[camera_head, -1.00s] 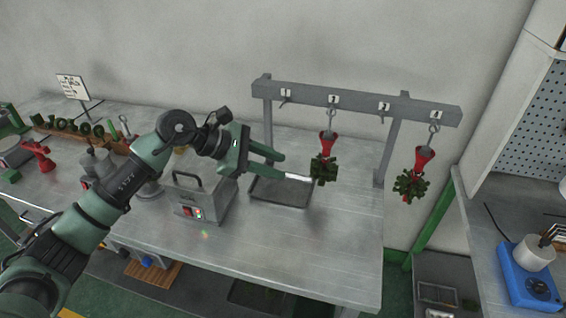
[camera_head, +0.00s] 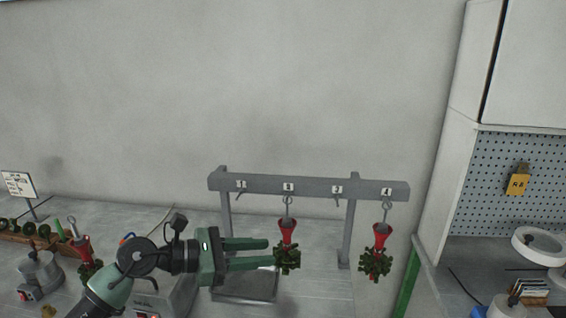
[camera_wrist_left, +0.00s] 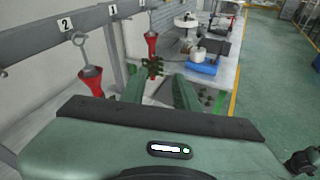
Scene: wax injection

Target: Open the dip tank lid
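The dip tank, a grey metal box (camera_head: 178,296), stands on the bench at the lower middle of the head view. My left arm covers much of it, and the lower edge of the picture cuts it off. Its lid appears down, with a dark handle on top. My left gripper (camera_head: 270,253) is open and empty, above and right of the tank. Its two fingers point right, at the red and green wax tree (camera_head: 288,257) hanging from hook 2; I cannot tell if they touch it. The gripper also shows in the left wrist view (camera_wrist_left: 159,90).
A grey rack (camera_head: 310,187) with numbered hooks stands behind the gripper. A second wax tree (camera_head: 377,262) hangs at hook 4. A shallow tray (camera_head: 245,297) lies under the rack. A pot (camera_head: 40,272) and a sign (camera_head: 18,185) are at left.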

